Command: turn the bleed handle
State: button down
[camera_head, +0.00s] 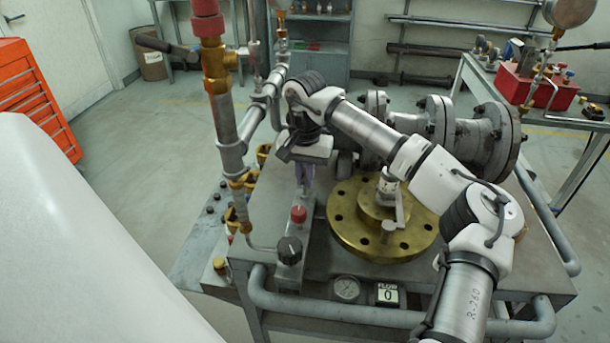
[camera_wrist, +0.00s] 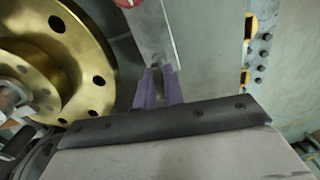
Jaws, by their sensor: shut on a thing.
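My gripper (camera_head: 305,182), with purple fingers, points down at the far end of a narrow grey panel strip (camera_head: 291,272) on the bench. In the wrist view the fingers (camera_wrist: 158,78) are close together at the end of this strip (camera_wrist: 150,35). They are shut on a small part there, apparently the bleed handle, which the fingers almost wholly hide. Its angle cannot be told. A red button (camera_head: 298,213) and a black knob (camera_head: 289,250) sit on the same strip, nearer the bench front.
A large brass flange (camera_head: 350,232) with a small pale lever (camera_head: 398,208) stands right of the strip. An upright pipe with brass fittings (camera_head: 217,82) stands close on the left. A gauge (camera_head: 346,288) and a flow display reading 0 (camera_head: 387,295) are on the front. Grey flanged pipework (camera_head: 470,135) lies behind.

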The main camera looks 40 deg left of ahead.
jog(key=shift+m, duration=0.4)
jog(key=m+b, duration=0.1)
jog(key=m, duration=0.6)
jog(key=shift+b, duration=0.3)
jog(key=m, duration=0.5)
jog(key=shift+b, duration=0.3)
jog(key=shift+m, duration=2.2)
jog(key=c, duration=1.5)
grip_release()
